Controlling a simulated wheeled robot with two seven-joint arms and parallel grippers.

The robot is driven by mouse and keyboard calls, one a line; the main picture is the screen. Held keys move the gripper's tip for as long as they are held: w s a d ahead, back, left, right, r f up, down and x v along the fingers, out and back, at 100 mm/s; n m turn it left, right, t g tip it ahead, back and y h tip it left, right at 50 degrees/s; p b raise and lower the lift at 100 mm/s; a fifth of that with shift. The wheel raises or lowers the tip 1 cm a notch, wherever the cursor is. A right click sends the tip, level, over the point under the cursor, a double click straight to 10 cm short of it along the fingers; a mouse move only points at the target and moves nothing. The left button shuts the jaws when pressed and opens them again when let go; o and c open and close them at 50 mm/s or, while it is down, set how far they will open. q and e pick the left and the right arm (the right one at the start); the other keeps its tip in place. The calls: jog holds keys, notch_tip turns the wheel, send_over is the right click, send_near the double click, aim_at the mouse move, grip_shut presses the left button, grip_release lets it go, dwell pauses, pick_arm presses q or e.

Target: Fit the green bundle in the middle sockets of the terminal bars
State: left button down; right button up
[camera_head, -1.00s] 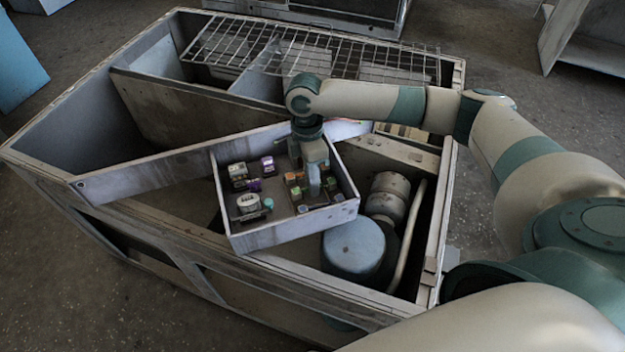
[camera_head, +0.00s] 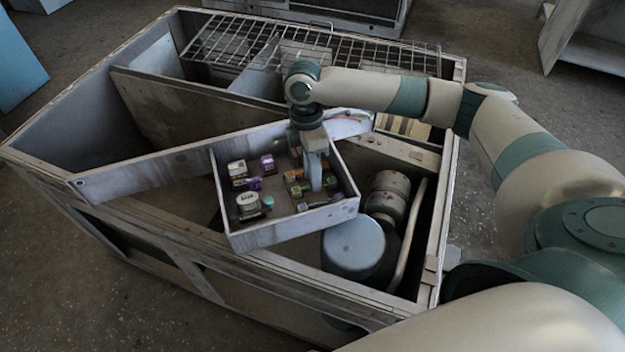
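My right gripper (camera_head: 316,186) points down into the open control box (camera_head: 263,238), over the box's right half. Its fingers are small here and I cannot tell whether they are open or shut, or whether they hold anything. Small orange and green terminal pieces (camera_head: 296,190) lie close around the fingertips, partly hidden by the gripper. I cannot pick out the green bundle or the middle sockets for certain. Thin coloured wires (camera_head: 350,117) show at the box's back wall, right of my wrist. My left gripper is not in view.
The box's left half holds purple-marked parts (camera_head: 267,163) and a round white meter (camera_head: 248,203). The box sits in a large metal housing (camera_head: 210,238). A blue-grey round tank (camera_head: 353,247) and a motor (camera_head: 388,195) stand right of it. A wire grille (camera_head: 330,47) lies behind my wrist.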

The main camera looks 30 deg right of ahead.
notch_tip(320, 180, up, 15)
jog(key=w+b, duration=0.2)
jog(key=w, duration=0.1)
jog(key=shift+d+f+b, duration=0.15)
jog(key=shift+d+b, duration=0.05)
jog(key=shift+b, duration=0.2)
jog(key=shift+f, duration=0.1)
